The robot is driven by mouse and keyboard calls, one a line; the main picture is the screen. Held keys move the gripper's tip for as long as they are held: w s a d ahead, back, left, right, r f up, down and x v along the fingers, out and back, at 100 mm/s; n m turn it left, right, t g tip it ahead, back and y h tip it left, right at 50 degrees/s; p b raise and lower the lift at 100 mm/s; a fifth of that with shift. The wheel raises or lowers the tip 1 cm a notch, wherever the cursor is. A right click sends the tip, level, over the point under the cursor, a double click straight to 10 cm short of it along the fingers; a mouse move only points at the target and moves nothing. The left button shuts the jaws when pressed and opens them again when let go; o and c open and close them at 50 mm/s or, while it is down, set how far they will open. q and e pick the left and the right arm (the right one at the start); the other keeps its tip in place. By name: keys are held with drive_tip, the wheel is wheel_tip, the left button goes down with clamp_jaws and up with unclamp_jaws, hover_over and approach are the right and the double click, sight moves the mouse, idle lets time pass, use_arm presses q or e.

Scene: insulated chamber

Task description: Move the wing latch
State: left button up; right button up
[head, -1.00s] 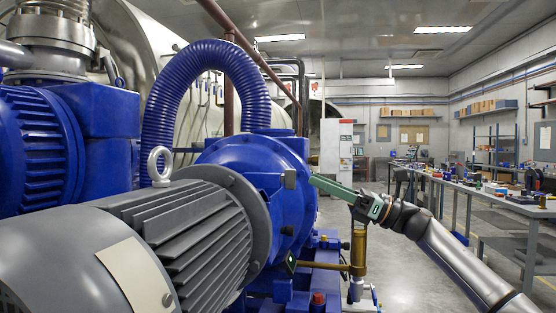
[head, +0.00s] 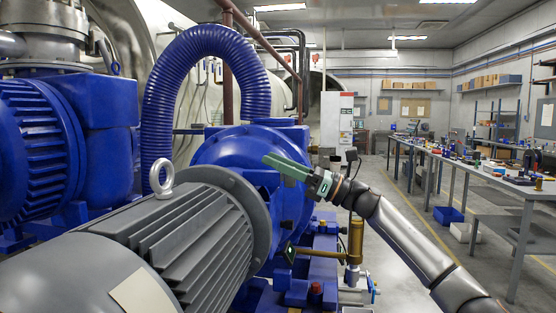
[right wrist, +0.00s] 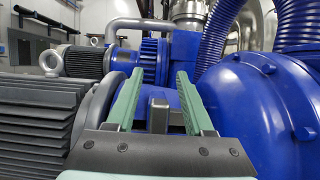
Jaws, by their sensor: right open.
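The wing latch appears to be the small grey block (right wrist: 160,112) on the blue pump housing, seen between my fingers in the right wrist view. In the head view my right gripper and arm hide it. My right gripper (head: 270,162) is open, its green fingers lying across the face of the blue pump housing (head: 238,150). In the right wrist view my right gripper (right wrist: 159,75) has a finger on either side of the grey block, with visible gaps. I cannot tell how deep the block sits between them. My left gripper is not in view.
A finned grey motor (head: 180,230) with a lifting eye (head: 161,178) fills the lower left. A blue ribbed hose (head: 160,100) arches over the pump. A brass pipe (head: 354,250) stands below my right arm.

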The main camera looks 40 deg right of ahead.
clamp_jaws()
idle(0.3)
